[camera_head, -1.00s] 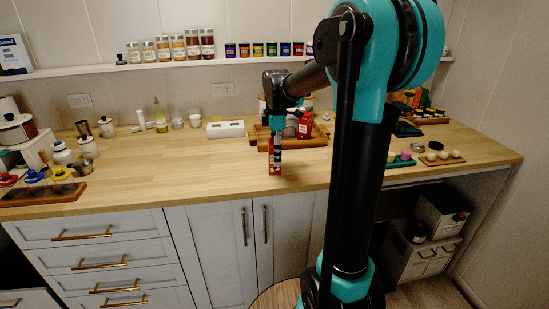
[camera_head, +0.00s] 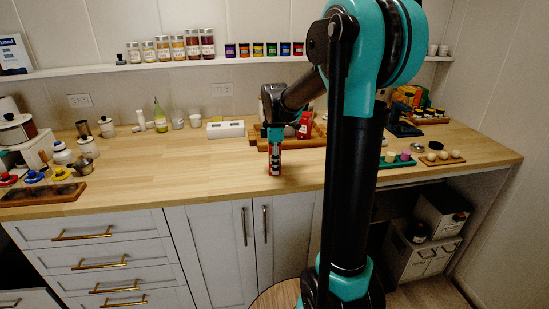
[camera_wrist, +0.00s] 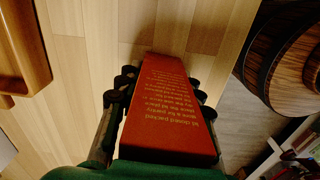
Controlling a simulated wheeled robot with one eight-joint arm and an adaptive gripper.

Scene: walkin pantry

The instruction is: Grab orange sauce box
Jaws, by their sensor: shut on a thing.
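My gripper (camera_head: 275,158) is shut on an orange-red box (camera_wrist: 168,110), with a finger on each side of it. In the wrist view the box fills the space between the fingers, and its printed text shows upside down. In the head view the box (camera_head: 275,170) hangs roughly upright below my wrist, near the front part of the wooden counter (camera_head: 190,165). The fingers hide part of it. I cannot tell whether its lower end touches the counter.
A wooden tray (camera_head: 310,142) lies behind my gripper, with another red box (camera_head: 304,126) near it. A white block-like item (camera_head: 226,130) stands to the left. The counter's middle left is clear. A small green tray (camera_head: 398,162) lies to the right.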

